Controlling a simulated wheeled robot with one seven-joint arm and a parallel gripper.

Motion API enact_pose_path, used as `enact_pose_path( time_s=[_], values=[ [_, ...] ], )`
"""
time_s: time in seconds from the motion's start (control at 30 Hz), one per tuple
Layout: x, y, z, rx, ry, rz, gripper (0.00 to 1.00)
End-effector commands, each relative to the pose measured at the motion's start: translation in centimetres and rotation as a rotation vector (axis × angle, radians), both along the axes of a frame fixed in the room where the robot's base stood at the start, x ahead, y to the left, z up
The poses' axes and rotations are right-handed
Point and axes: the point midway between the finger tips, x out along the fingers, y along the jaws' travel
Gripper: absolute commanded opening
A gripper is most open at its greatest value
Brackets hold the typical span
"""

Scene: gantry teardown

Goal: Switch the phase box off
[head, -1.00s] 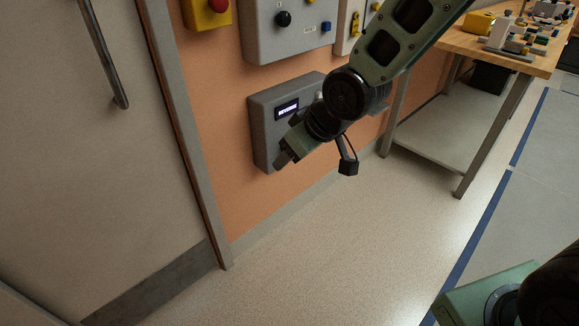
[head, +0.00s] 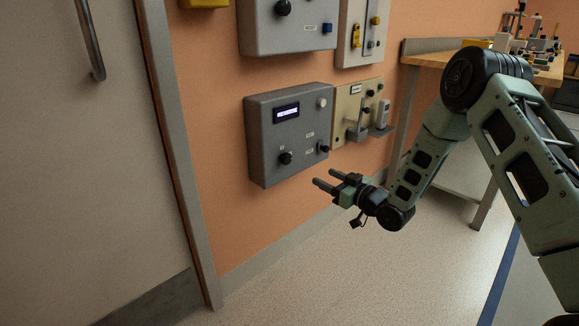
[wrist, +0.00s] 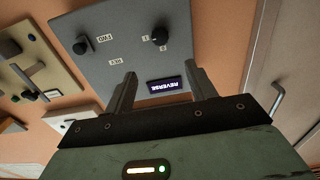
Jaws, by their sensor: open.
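The grey box with a lit display, which I take for the phase box (head: 265,150), hangs on the orange wall. Its display reads REVERSE in the wrist view (wrist: 163,86). A black knob (head: 286,157) sits below the display, and a smaller black control (head: 323,148) is at the lower right. In the wrist view, the box appears inverted; FWD and REV labels lie near the left control (wrist: 82,45). The knob's exact setting is unclear. A pale button (head: 322,102) is at upper right. My gripper (head: 326,179) is open and empty, below and right of the box, apart from it.
A beige panel (head: 347,103) with several controls is right of the box. Another grey box (head: 260,35) hangs above. A door (head: 70,150) stands left, and a wooden bench (head: 425,58) is behind my arm. Floor below the box is clear.

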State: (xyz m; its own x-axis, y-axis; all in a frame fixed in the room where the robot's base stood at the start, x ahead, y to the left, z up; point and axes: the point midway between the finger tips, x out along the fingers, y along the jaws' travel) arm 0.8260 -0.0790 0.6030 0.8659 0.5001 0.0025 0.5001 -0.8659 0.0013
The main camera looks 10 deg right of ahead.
Motion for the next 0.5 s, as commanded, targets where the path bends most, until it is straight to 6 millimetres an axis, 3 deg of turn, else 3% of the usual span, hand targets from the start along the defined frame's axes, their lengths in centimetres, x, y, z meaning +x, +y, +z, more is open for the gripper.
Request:
enact_pose_path(
  time_s=[0.5],
  values=[
    [8.9,5.4,-0.2,0.0,-0.001,0.002,0.56]
  ],
)
